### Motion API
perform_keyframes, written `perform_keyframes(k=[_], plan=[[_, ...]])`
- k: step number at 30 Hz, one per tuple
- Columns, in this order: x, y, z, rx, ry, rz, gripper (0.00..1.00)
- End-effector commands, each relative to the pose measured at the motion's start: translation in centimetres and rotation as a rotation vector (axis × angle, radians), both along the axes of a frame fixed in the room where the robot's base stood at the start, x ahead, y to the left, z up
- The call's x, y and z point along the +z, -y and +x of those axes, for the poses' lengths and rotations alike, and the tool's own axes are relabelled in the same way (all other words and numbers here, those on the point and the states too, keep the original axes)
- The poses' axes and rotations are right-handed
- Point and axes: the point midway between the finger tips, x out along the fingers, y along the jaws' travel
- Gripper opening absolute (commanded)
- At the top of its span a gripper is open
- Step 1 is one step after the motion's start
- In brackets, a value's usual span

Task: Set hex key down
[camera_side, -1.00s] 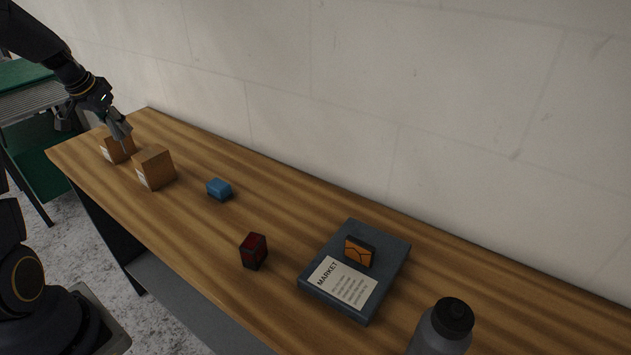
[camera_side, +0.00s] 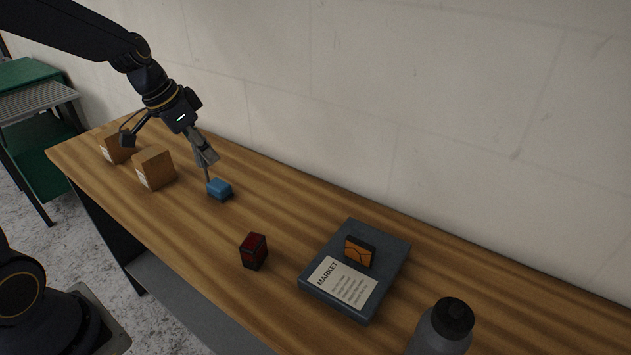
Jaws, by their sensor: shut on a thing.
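My gripper (camera_side: 207,160) is shut on the hex key (camera_side: 207,174), a thin grey rod that points down from the fingertips. The fingers hide its upper part. In the side view the rod's lower end shows right beside the blue block (camera_side: 219,189), at its left back edge. I cannot tell whether the rod touches the block or the table. The wooden table (camera_side: 290,210) lies below.
Two cardboard boxes (camera_side: 154,169) (camera_side: 117,147) stand left of my gripper. A dark red block (camera_side: 254,251), a grey book (camera_side: 331,286) with an orange and black block (camera_side: 359,252) on it, and a grey bottle (camera_side: 443,329) stand to the right. A wall runs behind.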

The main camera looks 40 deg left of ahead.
Motion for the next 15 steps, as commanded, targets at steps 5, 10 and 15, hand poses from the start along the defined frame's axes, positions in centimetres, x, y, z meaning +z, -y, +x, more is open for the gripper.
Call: perform_keyframes(k=[5,10,15], plan=[[0.5,7.6,-0.6,-0.202,0.011,0.007,0.00],[0.9,10.8,-0.8,-0.292,0.024,0.010,0.00],[-0.3,11.7,1.5,-0.309,0.022,0.009,0.00]])
